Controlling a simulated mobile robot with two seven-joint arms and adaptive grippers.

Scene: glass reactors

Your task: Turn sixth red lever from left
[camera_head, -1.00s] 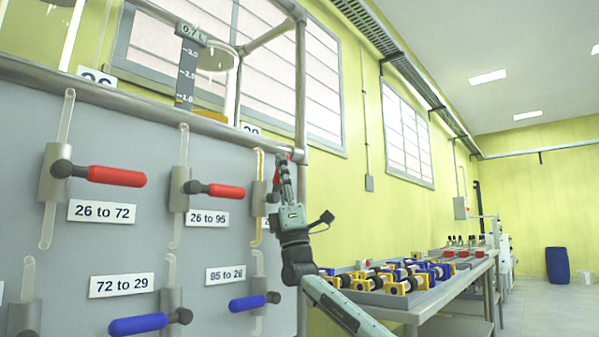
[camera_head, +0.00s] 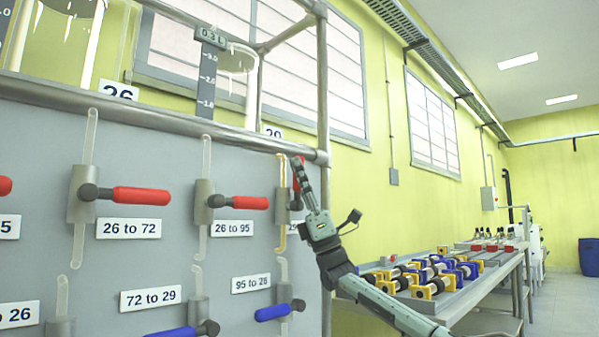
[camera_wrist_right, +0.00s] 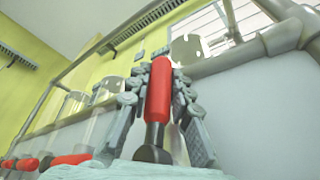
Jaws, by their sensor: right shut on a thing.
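A grey panel (camera_head: 150,255) carries red levers along its upper row. The rightmost red lever in the head view (camera_head: 297,177) stands upright, mostly hidden by my right gripper (camera_head: 304,187). In the right wrist view its red handle (camera_wrist_right: 158,92) is clasped between the two fingers of my right gripper (camera_wrist_right: 160,88), with its dark base below. The tube at this lever (camera_head: 283,205) looks yellow. Two red levers to its left, at "26 to 95" (camera_head: 240,202) and "26 to 72" (camera_head: 142,195), point right. My left gripper is out of view.
Blue levers (camera_head: 272,312) sit in a lower row. Glass vessels (camera_head: 238,85) stand above the panel behind a metal rail (camera_head: 150,113). A table with blue and yellow parts (camera_head: 430,275) stands to the right.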

